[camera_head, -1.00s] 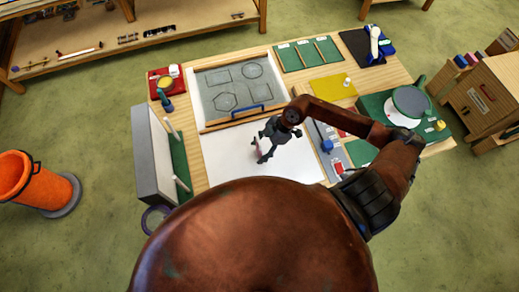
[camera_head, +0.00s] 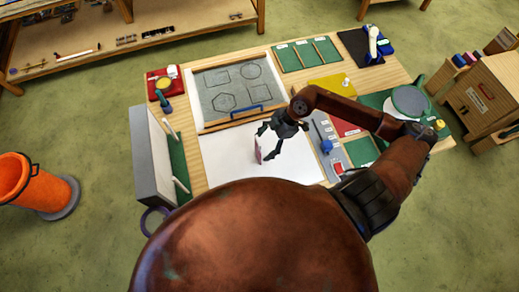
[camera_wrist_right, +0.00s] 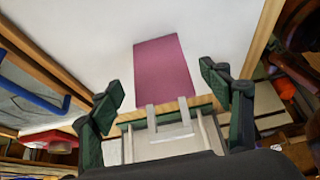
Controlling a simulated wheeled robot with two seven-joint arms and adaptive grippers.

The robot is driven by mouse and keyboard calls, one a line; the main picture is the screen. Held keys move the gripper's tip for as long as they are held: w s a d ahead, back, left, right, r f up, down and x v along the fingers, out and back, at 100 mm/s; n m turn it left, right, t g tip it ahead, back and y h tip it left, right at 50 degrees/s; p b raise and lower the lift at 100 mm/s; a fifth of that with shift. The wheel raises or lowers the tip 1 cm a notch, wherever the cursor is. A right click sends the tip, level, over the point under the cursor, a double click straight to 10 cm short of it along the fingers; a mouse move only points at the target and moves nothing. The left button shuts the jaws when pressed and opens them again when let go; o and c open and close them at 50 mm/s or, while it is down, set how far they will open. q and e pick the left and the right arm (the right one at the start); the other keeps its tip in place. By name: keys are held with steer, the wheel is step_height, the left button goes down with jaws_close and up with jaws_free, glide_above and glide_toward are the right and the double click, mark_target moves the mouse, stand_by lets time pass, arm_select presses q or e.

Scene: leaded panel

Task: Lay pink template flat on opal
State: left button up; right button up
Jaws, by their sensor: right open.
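The pink template (camera_head: 257,157) is a small pink rectangle over the white opal sheet (camera_head: 225,165). It looks narrow in the head view, and I cannot tell whether it lies flat or stands tilted. In the right wrist view the template (camera_wrist_right: 165,68) shows a broad, plain face against the white opal (camera_wrist_right: 90,45), beyond the fingertips. My right gripper (camera_head: 266,143) is open just right of the template, with its fingers spread; it also shows in the right wrist view (camera_wrist_right: 163,84), with nothing between the fingertips. My left gripper is out of view.
A grey drawing board (camera_head: 238,88) with outlined shapes and a blue handle (camera_head: 247,109) lies behind the opal. A grey upright block (camera_head: 148,155) stands at the left. Green trays (camera_head: 307,54) and a yellow sheet (camera_head: 331,84) lie farther back.

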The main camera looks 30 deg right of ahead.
steer(key=v, duration=0.7)
steer(key=shift+r, duration=0.15)
steer(key=shift+s, duration=0.1)
